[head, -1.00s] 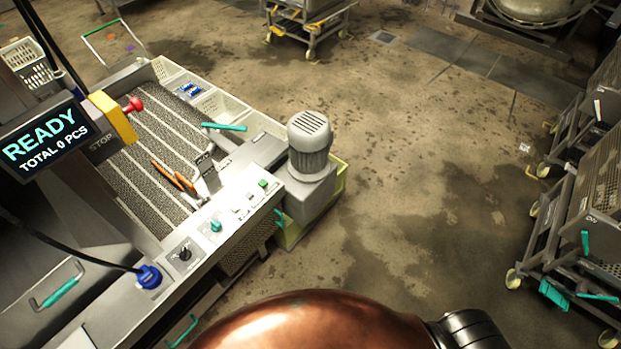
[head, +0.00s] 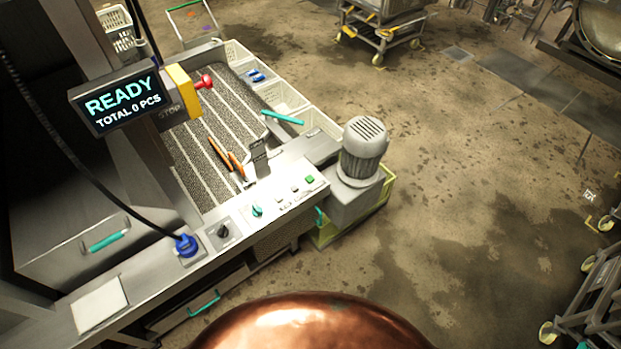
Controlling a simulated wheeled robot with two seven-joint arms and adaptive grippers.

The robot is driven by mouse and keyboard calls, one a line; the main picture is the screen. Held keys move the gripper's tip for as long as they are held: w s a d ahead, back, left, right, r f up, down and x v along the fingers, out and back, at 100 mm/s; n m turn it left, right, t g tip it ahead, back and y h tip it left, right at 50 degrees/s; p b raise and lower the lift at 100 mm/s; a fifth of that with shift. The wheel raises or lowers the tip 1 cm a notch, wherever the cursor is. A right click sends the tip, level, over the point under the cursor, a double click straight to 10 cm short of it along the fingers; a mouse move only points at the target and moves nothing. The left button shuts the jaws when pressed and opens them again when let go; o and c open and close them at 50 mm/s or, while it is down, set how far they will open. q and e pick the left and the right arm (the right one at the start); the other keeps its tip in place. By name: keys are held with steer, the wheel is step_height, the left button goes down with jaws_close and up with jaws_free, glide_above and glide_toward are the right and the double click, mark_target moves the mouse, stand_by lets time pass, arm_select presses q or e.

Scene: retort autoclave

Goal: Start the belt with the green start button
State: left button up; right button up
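The green start button (head: 310,180) is a small green square near the right end of the grey control panel (head: 275,207). Pale buttons sit to its left, then a teal knob (head: 257,210) and a black rotary switch (head: 223,231). The belt (head: 190,160) is dark and textured with pale lines, behind the panel. A display (head: 122,100) reads READY and TOTAL 0 PCS. Neither of my grippers is in view. A copper-coloured rounded surface fills the bottom middle, and I cannot see any hand near the panel.
A red stop button (head: 205,81) on a yellow housing stands above the belt. A grey motor (head: 362,150) stands at the panel's right end. A blue plug (head: 186,245) with a black cable is at the left. Carts stand at the far right.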

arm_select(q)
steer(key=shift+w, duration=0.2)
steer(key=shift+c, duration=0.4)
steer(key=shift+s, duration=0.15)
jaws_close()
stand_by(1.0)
